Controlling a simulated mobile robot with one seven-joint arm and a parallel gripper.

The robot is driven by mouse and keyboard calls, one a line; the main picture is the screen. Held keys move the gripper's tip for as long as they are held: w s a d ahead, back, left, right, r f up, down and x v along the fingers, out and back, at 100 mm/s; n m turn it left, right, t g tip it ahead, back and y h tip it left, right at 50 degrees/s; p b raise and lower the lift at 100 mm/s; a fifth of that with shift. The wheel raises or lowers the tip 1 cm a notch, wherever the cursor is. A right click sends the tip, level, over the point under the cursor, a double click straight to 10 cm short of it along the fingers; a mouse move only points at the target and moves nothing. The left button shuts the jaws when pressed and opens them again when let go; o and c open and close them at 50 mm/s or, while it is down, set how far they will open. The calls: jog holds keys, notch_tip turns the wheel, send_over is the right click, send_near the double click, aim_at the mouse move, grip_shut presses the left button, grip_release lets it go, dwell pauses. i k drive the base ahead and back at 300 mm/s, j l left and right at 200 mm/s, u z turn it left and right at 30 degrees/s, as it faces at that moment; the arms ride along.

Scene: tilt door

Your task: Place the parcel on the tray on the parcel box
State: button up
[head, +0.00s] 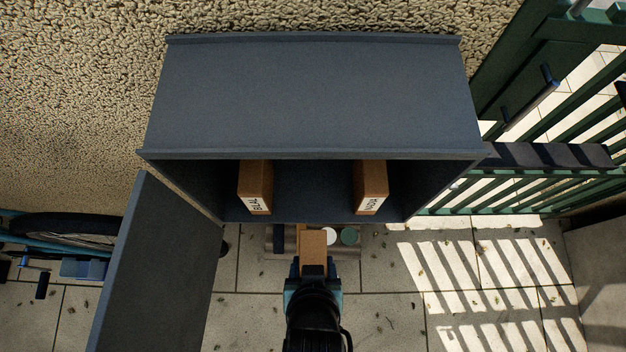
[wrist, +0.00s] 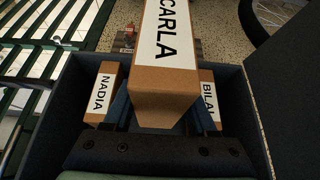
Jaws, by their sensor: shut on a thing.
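The dark blue-grey parcel box (head: 310,95) fills the middle of the head view, with a flat, bare top and an open front compartment. My gripper (head: 312,268) is shut on a brown parcel (head: 312,243) just in front of and below the box opening. In the wrist view, this parcel (wrist: 165,60) carries a white CARLA label and sits between the two fingers (wrist: 162,108). A slatted brown surface (head: 290,240), possibly the tray, partly shows behind the held parcel. I cannot tell whether the parcel touches it.
Inside the box stand a parcel labelled BILAL (head: 255,186) at left and one labelled NADIA (head: 370,186) at right, with a gap between. The box door (head: 150,270) hangs open at left. A green slatted gate (head: 540,110) stands at right; a bicycle (head: 65,228) stands at left.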

aim_at(336, 89)
jog(key=k, duration=0.4)
jog(key=k+u, duration=0.25)
jog(key=k+j+u, duration=0.1)
jog(key=u, duration=0.2)
jog(key=k, duration=0.15)
